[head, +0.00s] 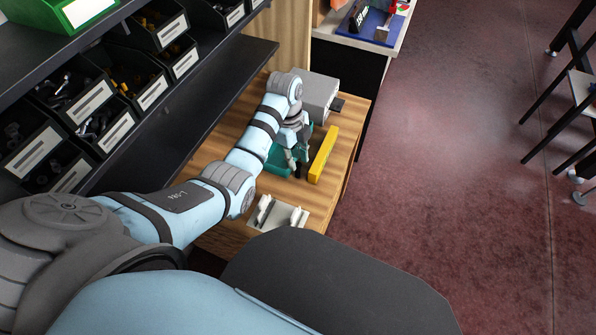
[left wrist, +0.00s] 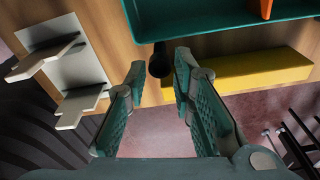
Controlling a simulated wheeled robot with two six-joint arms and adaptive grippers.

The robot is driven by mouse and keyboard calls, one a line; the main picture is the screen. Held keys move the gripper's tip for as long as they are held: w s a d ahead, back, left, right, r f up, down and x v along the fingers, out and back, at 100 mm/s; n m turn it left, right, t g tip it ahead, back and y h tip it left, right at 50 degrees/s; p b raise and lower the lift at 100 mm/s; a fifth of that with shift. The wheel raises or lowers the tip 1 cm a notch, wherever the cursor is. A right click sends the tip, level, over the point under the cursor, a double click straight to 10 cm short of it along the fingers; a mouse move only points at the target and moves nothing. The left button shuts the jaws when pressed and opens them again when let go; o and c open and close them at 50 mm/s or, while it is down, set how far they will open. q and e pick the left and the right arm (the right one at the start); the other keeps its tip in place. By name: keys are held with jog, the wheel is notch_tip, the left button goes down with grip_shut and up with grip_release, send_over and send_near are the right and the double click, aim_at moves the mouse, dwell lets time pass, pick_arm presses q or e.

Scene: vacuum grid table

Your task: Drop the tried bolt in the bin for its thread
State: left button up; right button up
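My left gripper (head: 297,168) is low over the wooden table, beside the teal tray (head: 278,158). In the left wrist view its two teal fingers (left wrist: 160,75) are apart. A small dark round-headed piece (left wrist: 159,60), possibly the bolt, shows between and beyond the fingertips, near the rim of the teal tray (left wrist: 230,24). I see no clear contact with the fingers, and its thread cannot be made out. Dark labelled bins (head: 97,125) with bolts and small hardware stand on the shelf at the left; their labels are unreadable. My right gripper is not in view.
A yellow bar (head: 323,155) lies right of the tray. A grey box (head: 317,96) stands behind. A pale fixture with two raised pieces (head: 278,216) sits at the table's near end; it also shows in the left wrist view (left wrist: 66,65). The shelf edge (head: 205,105) borders the table.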

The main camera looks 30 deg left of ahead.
pick_arm(q)
jog(key=f, duration=0.2)
jog(key=f+b, duration=0.2)
jog(key=f, duration=0.1)
jog(key=shift+d+f, duration=0.3)
jog(key=shift+f, duration=0.05)
jog(key=shift+r, duration=0.1)
grip_shut()
jog(key=shift+r, duration=0.15)
notch_tip(320, 180, up, 12)
jog(key=p, duration=0.6)
notch_tip(320, 180, up, 8)
jog(key=p, duration=0.6)
send_over(297, 164)
jog(key=shift+s+d, duration=0.1)
jog(key=shift+d, duration=0.05)
